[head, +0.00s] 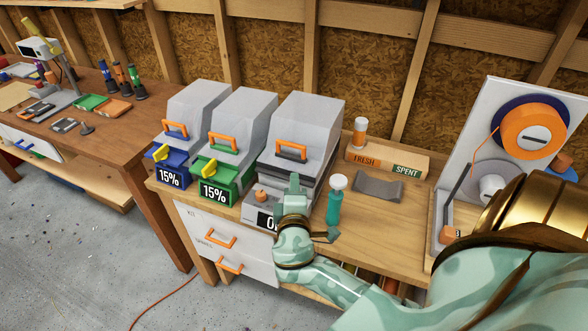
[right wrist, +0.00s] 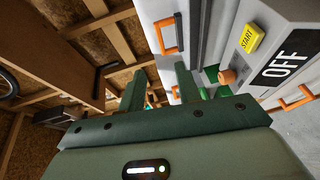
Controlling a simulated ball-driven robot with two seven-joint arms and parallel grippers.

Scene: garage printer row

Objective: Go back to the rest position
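My right gripper (head: 294,192) is in front of the rightmost printer (head: 304,125), by its grey front panel. Its arm comes in from the lower right. In the right wrist view its two fingers (right wrist: 159,82) stand apart with nothing held between them. That view also shows a panel reading OFF (right wrist: 292,62) and a yellow START button (right wrist: 251,38). In the head view my gripper partly covers the printer's label. I cannot tell whether the gripper touches the printer. My left gripper is in neither view.
A blue-based printer (head: 186,120) and a green-based printer (head: 236,135) stand to the left, both reading 15%. An orange spool (head: 531,137) stands far right.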

